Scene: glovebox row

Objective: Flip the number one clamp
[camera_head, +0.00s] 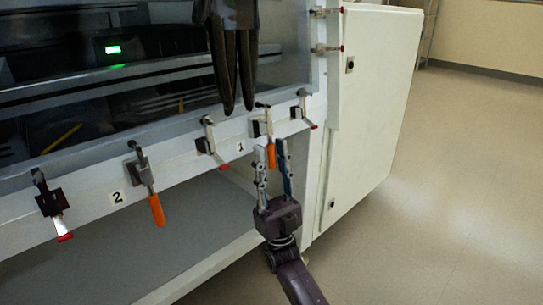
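The number one clamp (266,129) sits on the white front rail, just right of the "1" label (239,148). Its orange handle (271,155) hangs down. My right gripper (270,150) reaches up from below, with one finger on each side of the orange handle. Its fingers are apart, with small gaps visible beside the handle; whether either touches it is hard to tell. My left gripper is not in view.
A second orange-handled clamp (146,180) hangs beside the "2" label (117,197). Red-tipped clamps (209,142) also line the rail. Black gloves (235,60) hang close above clamp one. A white cabinet side (375,110) stands right; the floor (450,200) there is clear.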

